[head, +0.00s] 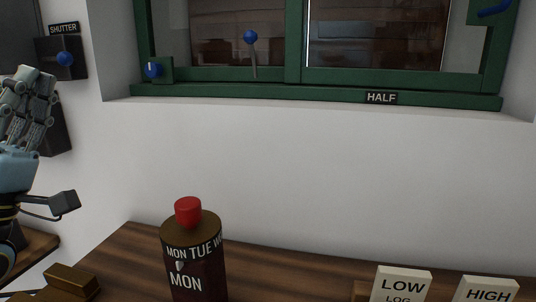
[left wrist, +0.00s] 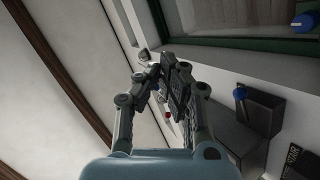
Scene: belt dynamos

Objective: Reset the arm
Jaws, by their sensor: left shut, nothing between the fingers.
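My left gripper (head: 30,90) is at the left edge of the head view, raised with its fingers pointing up, in front of the dark wall boxes. In the left wrist view its fingers (left wrist: 163,72) are closed together with nothing between them. My right gripper does not show in either view. A shutter box with a blue knob (head: 64,59) and the label SHUTTER (head: 63,28) is on the wall just right of the left gripper, apart from it.
A green window frame (head: 300,91) with blue-knobbed levers and a HALF label (head: 381,97) spans the back wall. A wooden table (head: 110,255) holds a dark cylinder with a red top (head: 188,212), a brass block (head: 72,280), and LOW (head: 402,283) and HIGH (head: 487,290) signs.

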